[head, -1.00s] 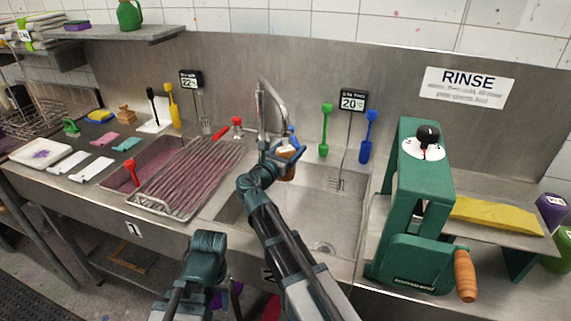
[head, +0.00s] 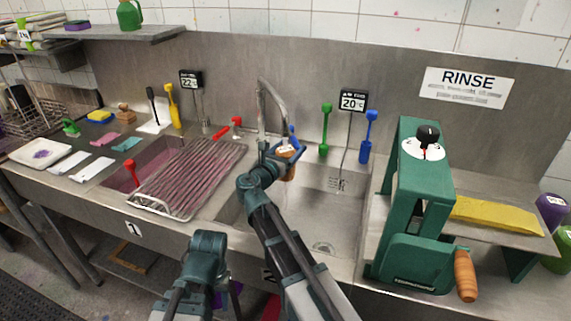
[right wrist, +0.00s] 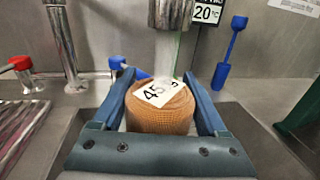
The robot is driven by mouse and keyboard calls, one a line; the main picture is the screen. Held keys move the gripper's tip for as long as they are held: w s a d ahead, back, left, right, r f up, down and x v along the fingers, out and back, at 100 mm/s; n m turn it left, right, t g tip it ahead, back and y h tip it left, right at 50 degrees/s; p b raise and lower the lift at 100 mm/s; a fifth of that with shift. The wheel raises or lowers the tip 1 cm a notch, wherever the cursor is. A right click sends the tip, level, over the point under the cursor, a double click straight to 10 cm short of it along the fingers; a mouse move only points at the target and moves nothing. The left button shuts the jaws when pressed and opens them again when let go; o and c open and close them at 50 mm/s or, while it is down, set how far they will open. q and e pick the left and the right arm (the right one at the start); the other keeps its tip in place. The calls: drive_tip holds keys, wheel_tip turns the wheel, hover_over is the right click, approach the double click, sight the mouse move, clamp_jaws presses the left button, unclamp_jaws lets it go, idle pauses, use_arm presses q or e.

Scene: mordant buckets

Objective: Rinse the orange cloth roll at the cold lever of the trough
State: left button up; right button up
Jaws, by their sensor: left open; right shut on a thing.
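The orange cloth roll (right wrist: 160,108) with a white label reading 45 is in my right gripper (right wrist: 170,95), whose fingers close on it from both sides. In the head view the roll (head: 287,167) and the right gripper (head: 282,152) are over the trough basin (head: 330,205), by the faucet (head: 262,100). The spout end (right wrist: 170,12) hangs just beyond the roll in the wrist view. The blue cold lever (head: 293,138) shows partly behind the gripper; it also shows in the wrist view (right wrist: 118,63). My left gripper (head: 222,300) is low in front of the counter, its fingers hardly visible.
A red lever (head: 237,121) stands left of the faucet. A wire rack (head: 190,178) lies over the left basin. A green press (head: 418,205) with a wooden handle stands right of the trough. A 20 °C display (head: 353,100) stands behind the basin.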

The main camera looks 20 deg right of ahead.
drive_tip(key=shift+s, duration=0.1)
drive_tip(key=shift+s+a, duration=0.25)
drive_tip(key=shift+s, duration=0.45)
drive_tip(key=shift+s+a, duration=0.25)
drive_tip(key=shift+s, duration=0.4)
drive_tip(key=shift+s+a, duration=0.25)
drive_tip(key=shift+s, duration=0.45)
idle(2.6)
drive_tip(key=s+a+r+p, duration=0.2)
drive_tip(key=s+r+p, duration=0.1)
drive_tip(key=s, duration=0.4)
drive_tip(key=shift+s+a, duration=0.25)
drive_tip(key=shift+a, duration=0.1)
